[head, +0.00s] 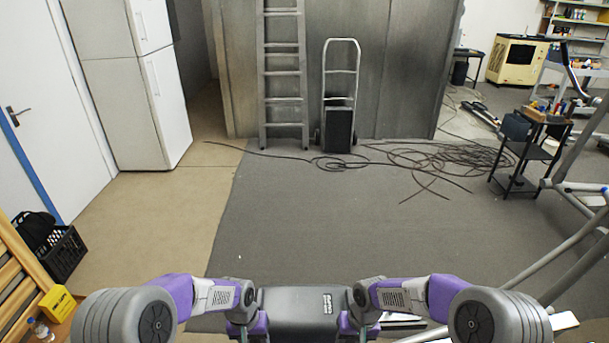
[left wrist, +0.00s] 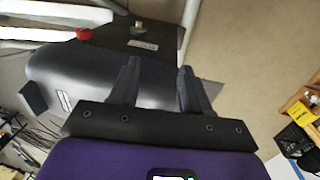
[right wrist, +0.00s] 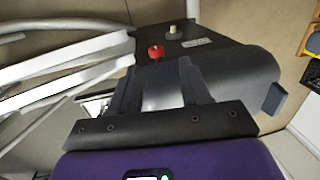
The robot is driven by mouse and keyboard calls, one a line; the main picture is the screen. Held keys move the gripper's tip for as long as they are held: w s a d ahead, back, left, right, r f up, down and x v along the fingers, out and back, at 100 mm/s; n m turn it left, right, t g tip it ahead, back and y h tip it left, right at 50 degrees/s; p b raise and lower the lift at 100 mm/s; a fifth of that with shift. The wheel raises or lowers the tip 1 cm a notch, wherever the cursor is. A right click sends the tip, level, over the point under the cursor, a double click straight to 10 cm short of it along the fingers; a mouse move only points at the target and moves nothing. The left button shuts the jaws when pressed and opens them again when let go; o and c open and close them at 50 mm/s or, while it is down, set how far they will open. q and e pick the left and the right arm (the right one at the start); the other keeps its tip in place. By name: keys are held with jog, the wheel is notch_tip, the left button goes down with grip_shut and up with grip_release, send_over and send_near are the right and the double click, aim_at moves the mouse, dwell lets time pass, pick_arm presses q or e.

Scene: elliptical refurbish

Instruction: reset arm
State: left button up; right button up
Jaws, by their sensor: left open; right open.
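Both my arms are bent in low at the bottom of the head view, one on each side of my own dark base. My left gripper shows in the left wrist view (left wrist: 157,85), with its two dark fingers apart and nothing between them. My right gripper shows in the right wrist view (right wrist: 157,85), also with its fingers apart and empty. Behind both pairs of fingers is my dark base, with a red button on it. In the head view the fingertips are too small or hidden to make out.
Grey carpet ahead is clear up to tangled black cables (head: 430,158). A ladder (head: 284,75) and hand truck (head: 340,100) lean at the grey wall. A white fridge (head: 135,90) and black crate (head: 62,252) stand left. A small black side table (head: 522,160) and metal tubes (head: 560,255) stand right.

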pick_arm(q)
jog(key=s+d+f+n+t+h, duration=0.1)
jog(key=s+d+f+n+h, duration=0.1)
jog(key=s+f, duration=1.4)
jog(key=shift+s+d+n+h, duration=0.4)
jog(key=shift+s+d, duration=0.2)
jog(key=shift+s, duration=0.5)
pick_arm(e)
jog(key=s+a+f+m+t+y, duration=0.1)
jog(key=s+a+f+m+y, duration=0.1)
jog(key=s+f, duration=1.4)
jog(key=shift+s+m, duration=0.4)
jog(key=shift+s, duration=0.55)
jog(key=shift+f, duration=0.1)
